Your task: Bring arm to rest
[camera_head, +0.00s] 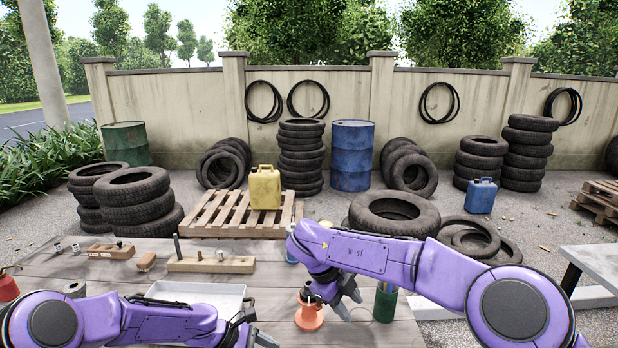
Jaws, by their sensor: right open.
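My right arm is purple and comes in from the right across the table. Its gripper (349,301) is open with nothing seen between the fingers, pointing down between an orange-red flared piece (309,318) and a green cup (385,304). The gripper partly overlaps the view of the orange-red piece; I cannot tell whether they touch. My left arm lies low along the bottom left. Its gripper (258,338) is near the bottom edge, in front of a pale tray (196,291); its fingers are mostly cut off.
On the wooden table (270,279) stand a long wooden block with pegs (211,264), a shorter block (110,251), a brush (147,261) and small metal parts. A red object (8,287) sits at the left edge. Beyond are tires, drums, a pallet and a yellow canister (265,188).

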